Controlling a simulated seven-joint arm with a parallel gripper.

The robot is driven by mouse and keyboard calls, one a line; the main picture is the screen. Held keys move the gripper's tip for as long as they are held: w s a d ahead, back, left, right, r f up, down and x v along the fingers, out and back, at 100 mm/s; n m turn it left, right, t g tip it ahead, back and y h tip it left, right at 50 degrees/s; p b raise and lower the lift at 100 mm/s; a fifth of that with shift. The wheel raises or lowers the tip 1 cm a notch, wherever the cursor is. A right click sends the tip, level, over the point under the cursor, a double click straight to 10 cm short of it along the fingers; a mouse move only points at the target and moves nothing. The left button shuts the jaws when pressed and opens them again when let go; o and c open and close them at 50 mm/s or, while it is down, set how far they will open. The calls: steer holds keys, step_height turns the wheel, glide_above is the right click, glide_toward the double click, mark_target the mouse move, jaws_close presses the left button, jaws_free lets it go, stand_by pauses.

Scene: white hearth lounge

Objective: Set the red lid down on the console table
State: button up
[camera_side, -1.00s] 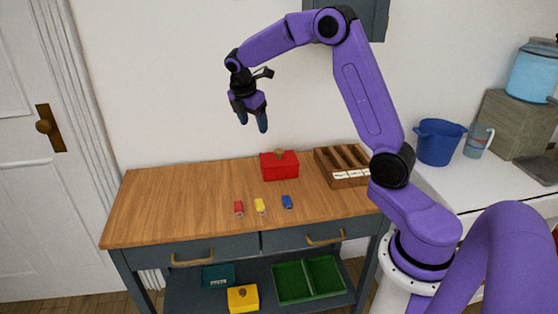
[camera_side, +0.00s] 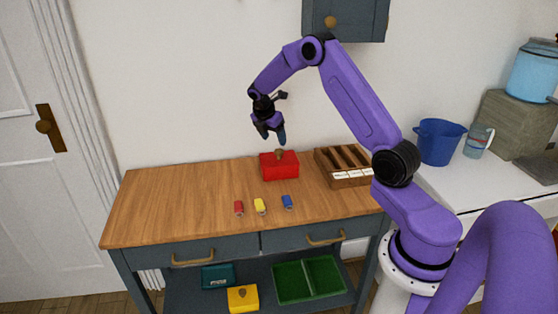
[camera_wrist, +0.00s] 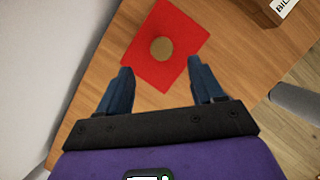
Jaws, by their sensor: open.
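The red lid (camera_side: 279,158) with a round brown knob sits on top of a red box (camera_side: 281,172) at the back of the wooden console table (camera_side: 180,195). In the wrist view the red lid (camera_wrist: 180,62) lies ahead of my fingers, its knob near the middle between them. My gripper (camera_side: 270,137) is open and empty, above the lid and apart from it. Its two dark blue fingers also show in the wrist view (camera_wrist: 163,88), spread wide.
Small red (camera_side: 239,208), yellow (camera_side: 260,206) and blue (camera_side: 287,202) items lie in front of the box. A wooden divided organizer (camera_side: 343,166) with white labels stands to the right. The table's left part is clear. A grey wall cabinet (camera_side: 346,20) hangs above.

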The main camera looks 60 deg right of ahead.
mark_target(279, 150)
steer(key=shift+x, duration=3.35)
steer(key=shift+s, duration=0.15)
jaws_close()
